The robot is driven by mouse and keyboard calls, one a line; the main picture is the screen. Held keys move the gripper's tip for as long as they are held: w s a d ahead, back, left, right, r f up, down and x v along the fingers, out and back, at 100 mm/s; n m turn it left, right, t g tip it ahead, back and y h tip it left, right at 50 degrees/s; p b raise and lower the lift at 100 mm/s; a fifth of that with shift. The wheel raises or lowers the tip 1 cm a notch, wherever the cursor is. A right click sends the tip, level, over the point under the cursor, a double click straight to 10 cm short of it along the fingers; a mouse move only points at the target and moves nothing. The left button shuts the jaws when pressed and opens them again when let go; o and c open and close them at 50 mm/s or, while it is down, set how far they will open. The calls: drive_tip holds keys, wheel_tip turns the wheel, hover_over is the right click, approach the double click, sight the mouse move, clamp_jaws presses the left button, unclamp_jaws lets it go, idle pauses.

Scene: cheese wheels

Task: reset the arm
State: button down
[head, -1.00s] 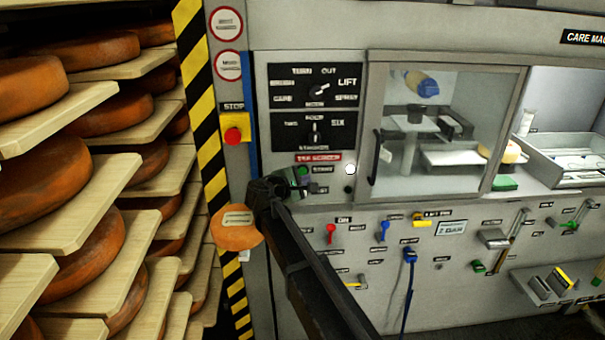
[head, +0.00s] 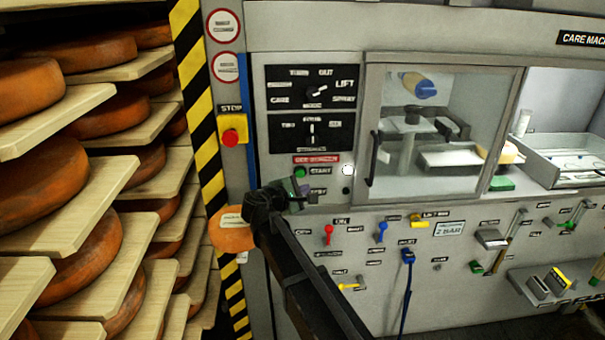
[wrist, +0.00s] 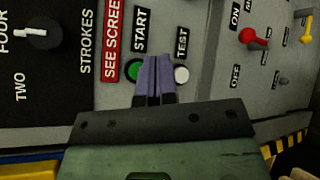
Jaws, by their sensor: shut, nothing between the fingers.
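My gripper (head: 303,197) is at the control panel (head: 311,132), just below the green START button (head: 300,172) in the head view. In the wrist view its purple fingers (wrist: 154,75) are together with nothing between them. They point at the panel between the green START button (wrist: 134,70) and the white TEST button (wrist: 181,75). I cannot tell whether the fingertips touch the panel. My dark arm reaches up from the bottom of the head view.
Shelves of orange cheese wheels (head: 92,55) fill the left. A red stop button (head: 230,136) is left of the panel. A glass-fronted chamber (head: 440,75) is to the right. Coloured levers, such as a red one (head: 328,234), and a blue hose (head: 407,290) are below.

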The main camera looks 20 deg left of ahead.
drive_tip(key=s+d+f+m+g+y, duration=0.1)
drive_tip(key=s+d+f+m+g, duration=0.45)
drive_tip(key=d, duration=0.35)
drive_tip(key=s+d+f+m+g, duration=0.4)
drive_tip(key=s+d+f+m, duration=0.15)
drive_tip(key=d, duration=0.35)
drive_tip(key=s+d+f+m+g+y, duration=0.1)
drive_tip(key=s+d+m, duration=0.3)
drive_tip(key=d, duration=0.8)
drive_tip(key=s+d+f+m+g+y, duration=0.1)
drive_tip(key=s+d+m+g+y, duration=0.2)
drive_tip(key=s+d, duration=0.5)
drive_tip(key=d+m+g, duration=0.1)
drive_tip(key=d+m, duration=0.1)
drive_tip(key=d, duration=0.2)
drive_tip(key=shift+d+f+y, duration=0.15)
drive_tip(key=shift+d+y, duration=0.15)
